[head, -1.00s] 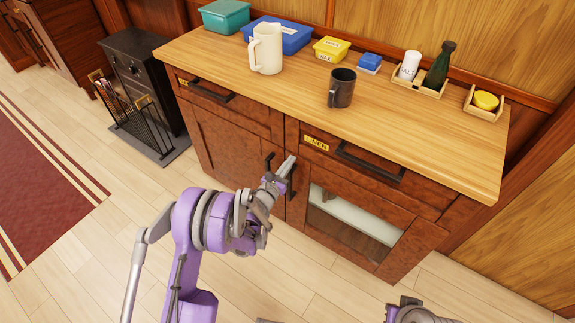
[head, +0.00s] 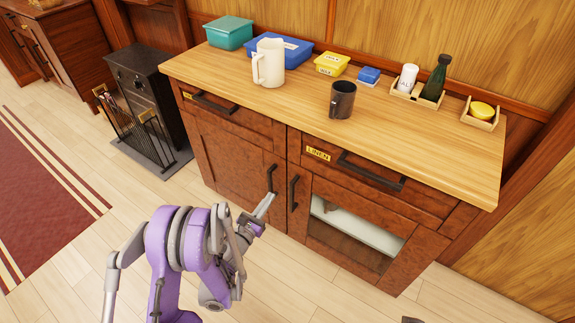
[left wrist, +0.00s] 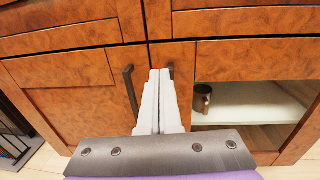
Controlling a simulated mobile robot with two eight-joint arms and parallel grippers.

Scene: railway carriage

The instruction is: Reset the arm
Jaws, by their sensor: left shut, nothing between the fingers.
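My left gripper (head: 266,205) is shut and empty. In the head view it is in front of the wooden cabinet (head: 228,158), near the two upright door handles, the left one (head: 272,178) and the right one (head: 293,192). In the left wrist view its fingers (left wrist: 158,75) lie together, with the left door handle (left wrist: 131,88) to their left and the right handle (left wrist: 171,72) partly hidden behind them. My left arm is bent low in front of the cabinet. My right gripper does not show clearly; only a small piece of my body is at the bottom edge.
The cabinet top holds a white pitcher (head: 268,62), a dark mug (head: 341,100), boxes and condiments. The glass-fronted right door shows a shelf; a brown mug (left wrist: 202,98) stands inside. A black stove (head: 147,90) with a fire screen stands left. Floor in front is clear.

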